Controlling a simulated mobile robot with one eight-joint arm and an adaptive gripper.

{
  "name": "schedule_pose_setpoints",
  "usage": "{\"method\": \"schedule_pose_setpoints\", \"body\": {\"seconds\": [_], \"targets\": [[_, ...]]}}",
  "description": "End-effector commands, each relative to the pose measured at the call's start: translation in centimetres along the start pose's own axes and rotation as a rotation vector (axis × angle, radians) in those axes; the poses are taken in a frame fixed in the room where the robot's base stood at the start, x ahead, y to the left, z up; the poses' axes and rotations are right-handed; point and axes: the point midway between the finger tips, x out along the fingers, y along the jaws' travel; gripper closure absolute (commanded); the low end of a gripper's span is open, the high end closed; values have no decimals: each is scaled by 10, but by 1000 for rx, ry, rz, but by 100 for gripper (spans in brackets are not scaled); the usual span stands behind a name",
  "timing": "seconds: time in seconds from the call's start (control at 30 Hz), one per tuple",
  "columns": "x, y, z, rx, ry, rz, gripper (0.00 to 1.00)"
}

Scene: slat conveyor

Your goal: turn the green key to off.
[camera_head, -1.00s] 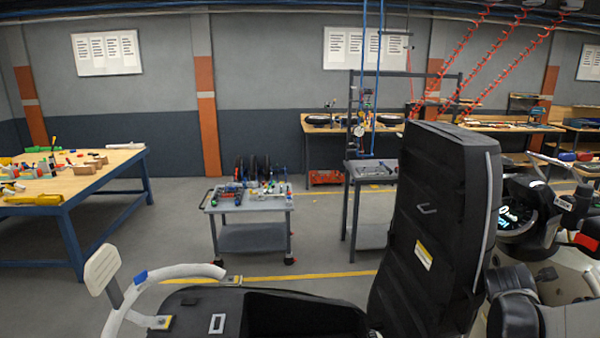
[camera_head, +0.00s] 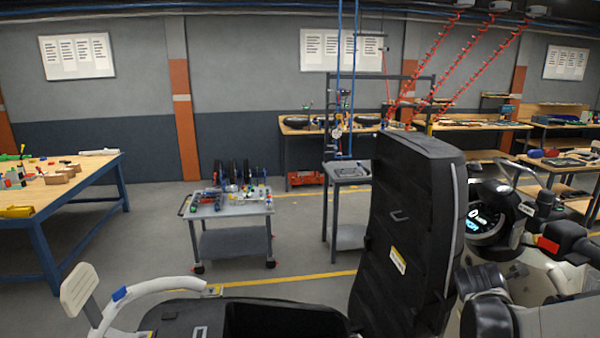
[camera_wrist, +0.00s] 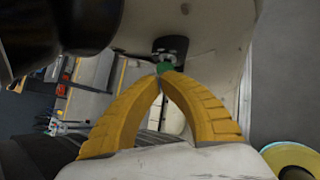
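The green key (camera_wrist: 165,68) shows in the wrist view, small and partly hidden by my fingertips. The key's exact angle and any off mark are too small to read. In the head view, a scooter with a lit round dial (camera_head: 486,218) stands at the right. Neither the key nor my fingers can be made out there.
The scooter's raised black seat (camera_head: 408,225) stands over its open storage well. A grey trolley (camera_head: 228,208) with parts stands beyond, and a blue-framed workbench (camera_head: 60,195) is at the left. The dark handlebar parts (camera_wrist: 62,35) lie close to my gripper's upper left.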

Motion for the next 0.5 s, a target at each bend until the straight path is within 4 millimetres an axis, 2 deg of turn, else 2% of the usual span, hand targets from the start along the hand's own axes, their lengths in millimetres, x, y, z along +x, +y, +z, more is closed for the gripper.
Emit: {"method": "schedule_pose_setpoints", "body": {"seconds": [0.5], "targets": [[-35,1,4,-1,0,2,100]]}}
